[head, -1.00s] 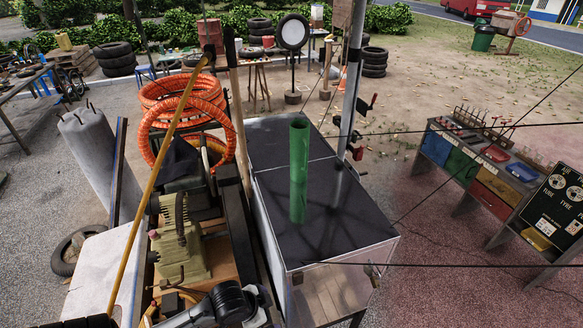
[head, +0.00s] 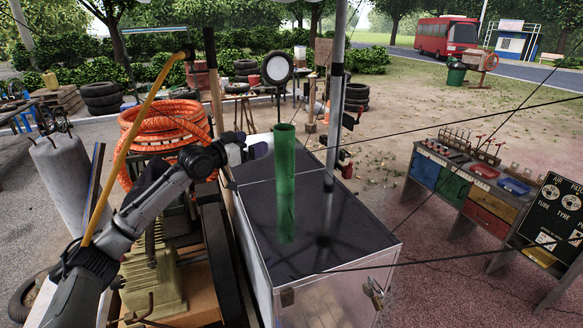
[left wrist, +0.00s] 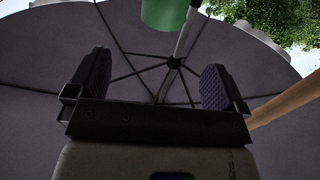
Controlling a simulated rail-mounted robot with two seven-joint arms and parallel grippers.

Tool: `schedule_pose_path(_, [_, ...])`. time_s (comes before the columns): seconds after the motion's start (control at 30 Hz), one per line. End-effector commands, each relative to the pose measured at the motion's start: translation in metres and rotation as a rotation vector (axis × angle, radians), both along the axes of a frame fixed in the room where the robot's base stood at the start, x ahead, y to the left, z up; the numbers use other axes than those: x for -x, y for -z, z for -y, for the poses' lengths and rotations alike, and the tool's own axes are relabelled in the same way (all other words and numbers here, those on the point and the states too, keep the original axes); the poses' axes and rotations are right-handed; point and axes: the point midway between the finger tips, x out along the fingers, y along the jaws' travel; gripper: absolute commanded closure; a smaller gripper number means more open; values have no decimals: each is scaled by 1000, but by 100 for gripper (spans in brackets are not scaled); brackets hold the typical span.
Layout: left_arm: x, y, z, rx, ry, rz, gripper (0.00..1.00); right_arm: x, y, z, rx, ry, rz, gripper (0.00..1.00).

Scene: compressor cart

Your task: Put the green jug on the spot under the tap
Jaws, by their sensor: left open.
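The green jug (head: 285,160) is a tall plain cylinder standing upright on the glossy dark top of the cart box (head: 345,235), which mirrors it below. My left gripper (head: 244,145) is just left of the jug's upper part, open, with nothing in it. In the left wrist view, the two dark finger pads (left wrist: 158,85) are wide apart. Part of the jug (left wrist: 168,14) shows at the top edge, beyond and between the fingers, apart from them. I cannot make out the tap or the spot under it. My right gripper is out of view.
An orange hose coil (head: 165,125) and compressor (head: 150,265) lie left. Thin dark lines cross at right. The box top's front is clear.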

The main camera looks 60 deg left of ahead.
Motion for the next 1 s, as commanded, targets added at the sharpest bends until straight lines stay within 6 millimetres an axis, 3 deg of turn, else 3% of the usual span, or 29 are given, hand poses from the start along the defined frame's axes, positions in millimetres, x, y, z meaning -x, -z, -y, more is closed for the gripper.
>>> schedule_pose_path(0.4, [-48, -3, -9, -5, -2, -1, 1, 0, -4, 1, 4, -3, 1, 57])
schedule_pose_path(1.0, [-74, -1, -14, 2, -2, 1, 1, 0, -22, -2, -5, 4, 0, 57])
